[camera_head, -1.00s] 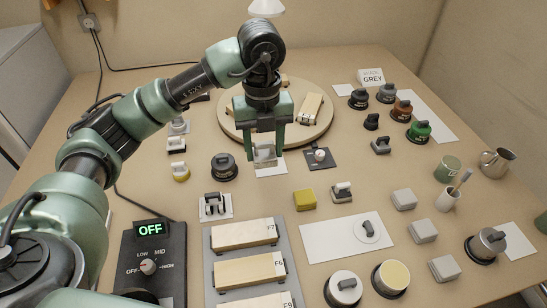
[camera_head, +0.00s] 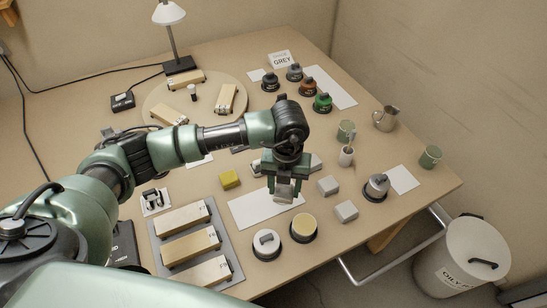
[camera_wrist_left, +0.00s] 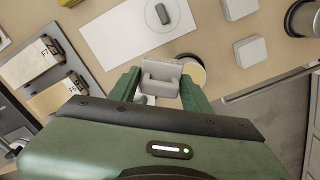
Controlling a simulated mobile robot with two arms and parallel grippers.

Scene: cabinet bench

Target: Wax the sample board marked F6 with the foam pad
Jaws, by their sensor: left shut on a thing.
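My left gripper (camera_head: 283,192) is shut on a light grey pad-like piece (camera_head: 284,192), perhaps the foam pad. It holds it over the right part of a white sheet. The grey piece also shows in the left wrist view (camera_wrist_left: 160,78), partly covering the cream top of an open tin (camera_wrist_left: 190,72). That tin (camera_head: 303,227) stands just in front of the gripper in the head view. The board marked F6 (camera_head: 190,243) is the middle one of three wooden boards on a grey tray (camera_head: 160,253), left of the gripper. My right gripper is not seen.
A yellow block (camera_head: 229,179) and grey blocks (camera_head: 346,211) lie near the sheet (camera_head: 250,212). A grey-lidded tin (camera_head: 376,187) stands right. A round turntable (camera_head: 150,107) with boards is behind. A waste bin (camera_head: 462,255) stands off the table.

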